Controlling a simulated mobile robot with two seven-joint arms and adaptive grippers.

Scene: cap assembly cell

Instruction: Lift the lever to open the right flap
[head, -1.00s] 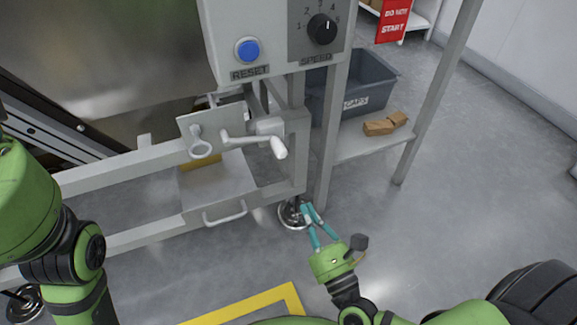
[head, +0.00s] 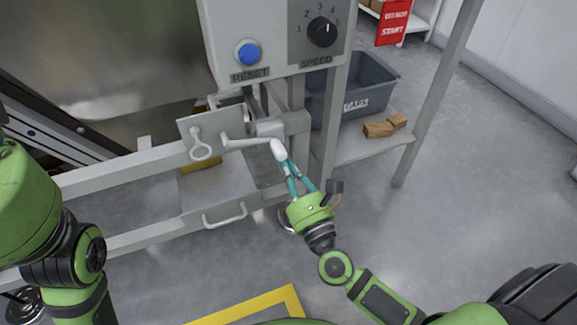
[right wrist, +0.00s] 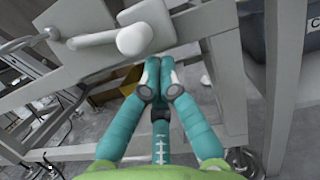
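The lever (head: 247,143) is a grey crank arm with a white rounded handle, mounted on the machine frame beside a small metal plate (head: 183,127). The lever's white handle (right wrist: 135,39) also shows in the right wrist view. My right gripper (head: 288,168) has its teal fingers drawn together, with nothing seen between them. Its tips are close under the handle; I cannot tell whether they touch it. The right gripper (right wrist: 159,66) also shows in the right wrist view. I cannot clearly identify the right flap. My left gripper is outside the views.
A panel with a blue reset button (head: 248,53) and a speed knob (head: 322,32) is above the lever. A drawer handle (head: 225,215) is below. A grey caps bin (head: 378,75) and brown blocks (head: 378,129) are at the right. Frame posts stand close by.

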